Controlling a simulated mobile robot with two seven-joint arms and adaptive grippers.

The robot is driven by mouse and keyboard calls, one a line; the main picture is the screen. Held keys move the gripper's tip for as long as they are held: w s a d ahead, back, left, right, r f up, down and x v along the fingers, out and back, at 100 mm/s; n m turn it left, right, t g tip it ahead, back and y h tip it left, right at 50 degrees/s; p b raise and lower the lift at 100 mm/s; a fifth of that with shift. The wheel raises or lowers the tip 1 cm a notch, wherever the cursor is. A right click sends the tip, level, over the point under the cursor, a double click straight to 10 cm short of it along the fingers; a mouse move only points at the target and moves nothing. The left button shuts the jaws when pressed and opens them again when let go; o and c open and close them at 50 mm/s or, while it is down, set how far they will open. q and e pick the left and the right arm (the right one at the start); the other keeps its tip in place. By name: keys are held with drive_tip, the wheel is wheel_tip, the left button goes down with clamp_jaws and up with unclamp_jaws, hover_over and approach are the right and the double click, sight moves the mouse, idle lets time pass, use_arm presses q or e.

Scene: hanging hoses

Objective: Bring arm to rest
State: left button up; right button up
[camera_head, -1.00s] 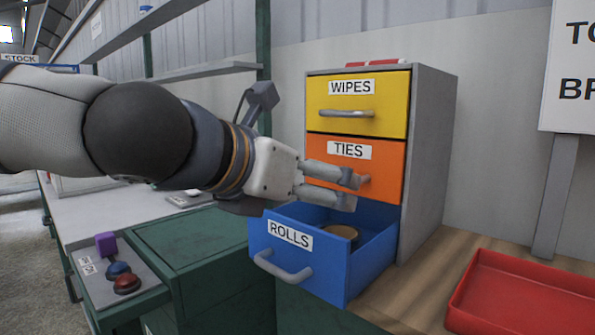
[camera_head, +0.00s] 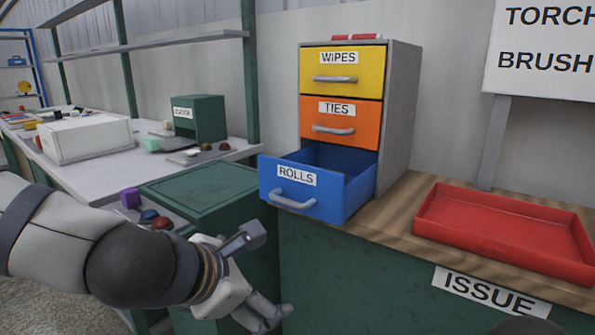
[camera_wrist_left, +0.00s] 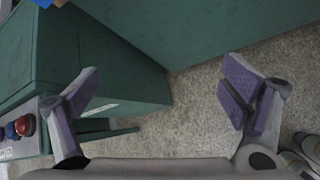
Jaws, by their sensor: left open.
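My left arm comes in from the left in the head view, with the left gripper (camera_head: 268,318) low in front of the green cabinets. In the left wrist view the left gripper (camera_wrist_left: 165,95) has its two purple-padded fingers wide apart, with only floor and cabinet sides between them. It is open and empty. My right gripper is not in view. The blue drawer labelled ROLLS (camera_head: 318,181) stands pulled out above and beyond the gripper. No roll shows in the visible part of it.
The yellow WIPES drawer (camera_head: 338,58) and orange TIES drawer (camera_head: 350,110) are shut. A red tray (camera_head: 505,238) is empty on the wooden ISSUE counter (camera_head: 400,215). A green cabinet (camera_head: 200,185) and red button (camera_head: 162,223) stand close to my left arm. Grey floor (camera_wrist_left: 190,125) lies below the gripper.

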use_arm(q)
drive_tip(key=s+a+f+m+g+y+p, duration=0.1)
drive_tip(key=s+a+f+m+g, duration=0.15)
drive_tip(key=s+f+m, duration=0.45)
drive_tip(key=s+a+f+m+g+y+p, duration=0.1)
drive_tip(key=s+a+f+m+g, duration=0.15)
drive_tip(key=s+f, duration=0.75)
drive_tip(key=s+a+f+m+g, duration=0.2)
drive_tip(key=s+a+f+m, duration=0.1)
drive_tip(key=s, duration=0.5)
drive_tip(key=s+a+f+m+g+y+p, duration=0.1)
drive_tip(key=s+a+m, duration=0.3)
drive_tip(key=s, duration=0.5)
drive_tip(key=s+a+f+m+g+y+p, duration=0.1)
drive_tip(key=s+a+f+m+g, duration=0.2)
drive_tip(key=s+m, duration=0.4)
drive_tip(key=shift+s+a+f, duration=0.45)
drive_tip(key=shift+s+f, duration=0.35)
drive_tip(key=shift+f, duration=0.05)
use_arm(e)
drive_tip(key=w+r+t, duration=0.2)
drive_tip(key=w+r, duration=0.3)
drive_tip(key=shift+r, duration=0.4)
use_arm(q)
drive_tip(key=shift+c, duration=0.6)
